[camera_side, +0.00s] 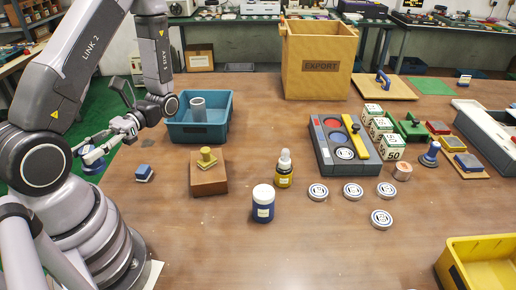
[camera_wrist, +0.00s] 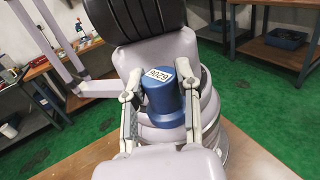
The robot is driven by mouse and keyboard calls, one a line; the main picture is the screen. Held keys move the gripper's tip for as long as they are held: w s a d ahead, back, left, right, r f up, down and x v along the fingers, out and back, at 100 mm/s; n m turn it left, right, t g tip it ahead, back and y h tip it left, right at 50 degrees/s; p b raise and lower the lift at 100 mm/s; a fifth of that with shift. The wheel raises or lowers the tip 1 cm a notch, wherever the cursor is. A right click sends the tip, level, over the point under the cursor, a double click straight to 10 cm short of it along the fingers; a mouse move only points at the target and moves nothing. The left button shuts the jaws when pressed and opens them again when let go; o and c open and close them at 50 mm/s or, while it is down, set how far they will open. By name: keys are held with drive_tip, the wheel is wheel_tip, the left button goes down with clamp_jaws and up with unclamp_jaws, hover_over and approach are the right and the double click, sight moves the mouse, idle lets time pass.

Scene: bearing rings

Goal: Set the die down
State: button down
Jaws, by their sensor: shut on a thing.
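The die appears to be the blue, stepped cylinder with a white number label in my gripper. It shows in the side view (camera_side: 92,162) at the far left and in the wrist view (camera_wrist: 160,98). My gripper (camera_side: 95,150) is shut on it, with a finger on either side in the wrist view (camera_wrist: 160,88). The die hangs beyond the left edge of the table, over the green floor and close beside my own arm. Its underside is hidden in the wrist view.
The wooden table (camera_side: 320,250) has free room at its front. A small blue block (camera_side: 144,173), a brown block with a yellow-topped piece (camera_side: 208,178) and a teal bin (camera_side: 218,128) stand nearest. A blue jar (camera_side: 263,204) and dropper bottle (camera_side: 284,170) stand mid-table.

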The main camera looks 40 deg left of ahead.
drive_tip(key=a+f+m+t+y, duration=0.1)
drive_tip(key=a+m+t+y, duration=0.2)
drive_tip(key=a+m+y, duration=1.05)
drive_tip(key=w+a+f+m+t+y, duration=0.2)
drive_tip(key=w+a+f+t+y, duration=0.1)
drive_tip(key=w+a+f, duration=0.3)
drive_tip(key=w+a+f+m+t+y, duration=0.3)
drive_tip(key=w+a+f+t, duration=0.3)
drive_tip(key=w+a+f+m+t+y, duration=0.3)
drive_tip(key=w+a+f+t, duration=0.2)
drive_tip(key=w+a+f, duration=0.1)
drive_tip(key=shift+a+y, duration=0.15)
drive_tip(key=shift+y, duration=0.2)
drive_tip(key=shift+w+a+f, duration=0.35)
drive_tip(key=shift+a+f, duration=0.05)
drive_tip(key=shift+f, duration=0.15)
drive_tip(key=shift+w+a+f, duration=0.1)
drive_tip(key=shift+f, duration=1.55)
